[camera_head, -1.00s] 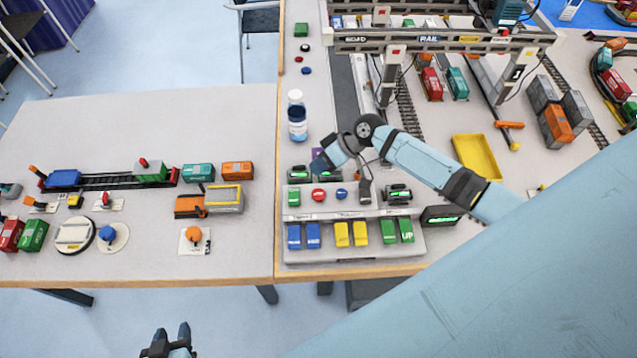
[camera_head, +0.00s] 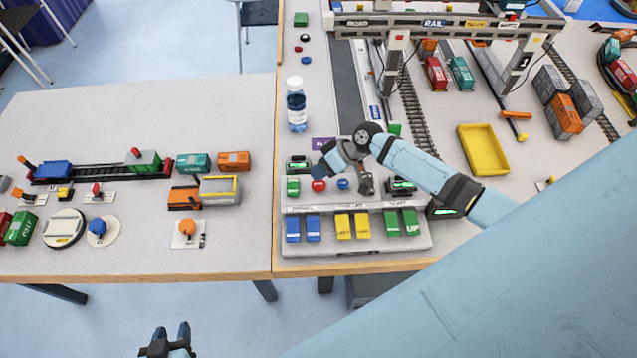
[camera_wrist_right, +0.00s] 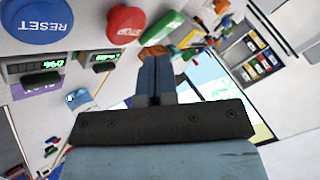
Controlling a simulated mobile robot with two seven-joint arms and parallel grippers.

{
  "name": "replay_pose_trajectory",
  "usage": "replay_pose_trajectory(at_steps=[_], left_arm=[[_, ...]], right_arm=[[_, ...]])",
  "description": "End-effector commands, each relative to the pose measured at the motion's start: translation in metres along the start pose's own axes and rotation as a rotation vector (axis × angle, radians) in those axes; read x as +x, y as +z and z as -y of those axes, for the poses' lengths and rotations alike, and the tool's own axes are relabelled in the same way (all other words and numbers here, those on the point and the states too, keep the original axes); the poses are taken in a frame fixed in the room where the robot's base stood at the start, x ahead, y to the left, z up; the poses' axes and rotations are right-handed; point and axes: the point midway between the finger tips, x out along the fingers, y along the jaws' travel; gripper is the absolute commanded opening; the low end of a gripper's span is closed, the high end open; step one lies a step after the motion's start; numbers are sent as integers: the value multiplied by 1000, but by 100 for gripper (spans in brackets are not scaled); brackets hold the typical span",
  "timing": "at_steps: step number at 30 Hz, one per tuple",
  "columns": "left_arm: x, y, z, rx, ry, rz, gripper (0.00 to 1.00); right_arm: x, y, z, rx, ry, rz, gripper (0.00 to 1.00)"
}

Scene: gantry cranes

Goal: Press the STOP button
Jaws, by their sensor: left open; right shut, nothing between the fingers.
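The red STOP button (camera_head: 319,185) sits on the grey control panel (camera_head: 350,250), between a green button (camera_head: 293,187) and a blue button. In the right wrist view the red STOP button (camera_wrist_right: 127,24) is beside the blue RESET button (camera_wrist_right: 38,18), at the upper left of the fingers. My right gripper (camera_head: 319,171) is shut and empty, just beyond the red button's far side. Its fingers (camera_wrist_right: 156,62) appear apart from the red cap, though the height gap is hard to judge. My left gripper (camera_head: 168,338) is open and empty, low at the front, off the table.
Blue, yellow and green keys (camera_head: 390,223) line the panel's front. A bottle (camera_head: 297,108) stands behind the buttons. Lit displays (camera_head: 299,165) are close to my right gripper. A gantry crane (camera_head: 440,28) and a yellow tray (camera_head: 482,150) are farther right. Toy trains cover the left table.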

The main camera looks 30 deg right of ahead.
Motion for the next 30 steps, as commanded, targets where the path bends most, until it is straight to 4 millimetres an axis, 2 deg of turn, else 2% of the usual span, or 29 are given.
replay_pose_trajectory(at_steps=[1,5,13,30], left_arm=[[4,5,-1,-1,2,0,43],[7,4,-3,-2,7,-2,43],[7,-2,-5,-2,9,-12,43],[7,2,-2,-3,4,-7,43]], right_arm=[[6,4,-4,0,0,0,0],[9,6,-6,0,0,0,0],[8,6,-6,0,0,-1,0],[8,6,-6,0,0,-1,0]])
